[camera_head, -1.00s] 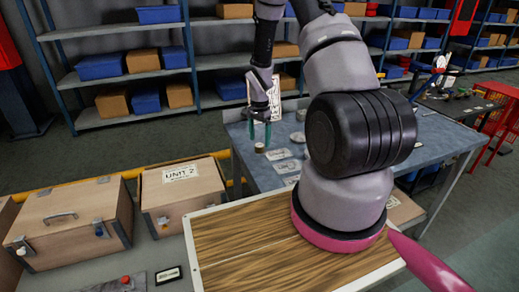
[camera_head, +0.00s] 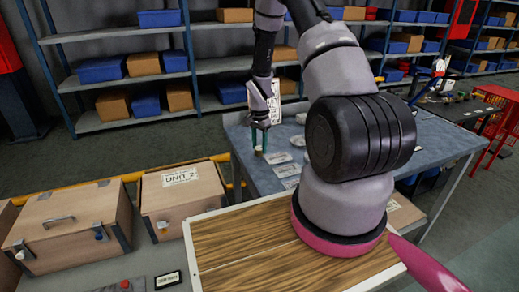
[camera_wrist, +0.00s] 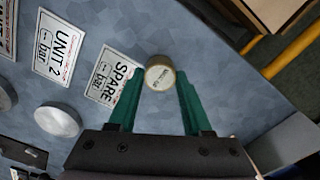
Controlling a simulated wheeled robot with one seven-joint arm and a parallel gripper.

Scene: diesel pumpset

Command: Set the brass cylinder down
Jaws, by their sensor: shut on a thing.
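The brass cylinder (camera_wrist: 160,74) is a short round piece with a pale, lettered top. My gripper (camera_wrist: 160,76) is shut on it, with the two green fingertips on either side. In the head view my gripper (camera_head: 259,145) points down at the left part of the blue-grey table (camera_head: 256,176), with the small cylinder (camera_head: 259,151) at its fingertips. I cannot tell whether the cylinder touches the table top. A white SPARE label (camera_wrist: 115,76) lies just left of it in the wrist view, and a UNIT 2 label (camera_wrist: 61,47) lies farther left.
A silver disc (camera_wrist: 58,119) stands on the table near the labels. The table edge and a yellow rail (camera_wrist: 292,54) are to the right in the wrist view. Wooden cases, one marked UNIT 2 (camera_head: 182,198), stand at the front left. Shelves (camera_head: 130,84) line the back.

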